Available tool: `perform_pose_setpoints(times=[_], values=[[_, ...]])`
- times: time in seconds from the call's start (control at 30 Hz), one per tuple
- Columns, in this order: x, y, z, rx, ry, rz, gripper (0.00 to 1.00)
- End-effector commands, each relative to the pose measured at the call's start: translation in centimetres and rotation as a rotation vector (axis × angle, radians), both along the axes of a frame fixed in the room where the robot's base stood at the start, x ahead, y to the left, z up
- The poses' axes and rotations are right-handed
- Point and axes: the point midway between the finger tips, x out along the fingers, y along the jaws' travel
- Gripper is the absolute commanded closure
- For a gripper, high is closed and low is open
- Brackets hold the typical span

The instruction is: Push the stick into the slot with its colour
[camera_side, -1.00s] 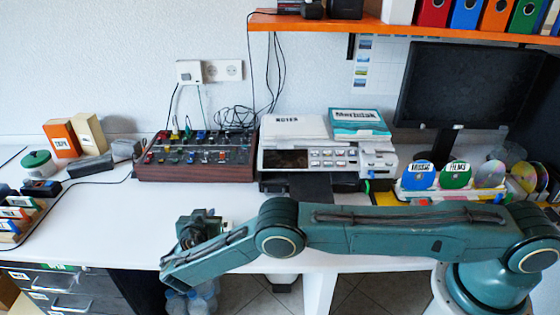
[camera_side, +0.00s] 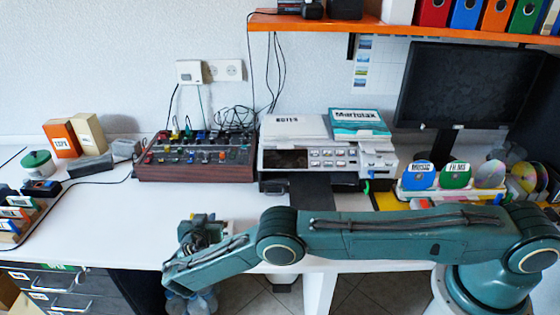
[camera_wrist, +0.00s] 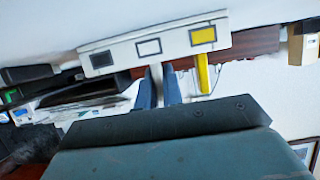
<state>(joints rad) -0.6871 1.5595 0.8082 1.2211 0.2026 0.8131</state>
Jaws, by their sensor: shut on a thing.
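A white slot block (camera_wrist: 172,43) crosses the upper middle of the wrist view. It bears a black mark (camera_wrist: 101,60), a white mark (camera_wrist: 148,47) and a yellow mark (camera_wrist: 202,36). A yellow stick (camera_wrist: 203,74) reaches out from the block's edge by the yellow mark. My gripper (camera_wrist: 158,72) is shut on a pale stick (camera_wrist: 156,75), mostly hidden between the fingers. Its visible end is at the block's edge near the white mark; I cannot tell how deep it sits. In the side view my gripper (camera_side: 207,232) is small and partly hidden by my arm.
The white desk (camera_side: 110,225) has free room left of my gripper. A mixer with knobs (camera_side: 195,158) and a grey device (camera_side: 310,160) stand behind. Upright discs (camera_side: 455,175) stand in a rack at the right. Small racks (camera_side: 15,217) stand at the far left.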

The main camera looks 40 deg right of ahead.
Motion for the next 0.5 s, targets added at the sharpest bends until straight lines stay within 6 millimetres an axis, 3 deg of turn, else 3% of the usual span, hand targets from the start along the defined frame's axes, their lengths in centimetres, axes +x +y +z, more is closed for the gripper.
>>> perform_pose_setpoints(times=[0.03,0.13,0.5], values=[[-0.01,-0.01,-0.02,0.000,0.000,0.000,0.86],[0.00,0.00,0.00,0.000,0.000,0.000,0.66],[-0.08,0.11,0.07,0.000,0.000,0.000,0.66]])
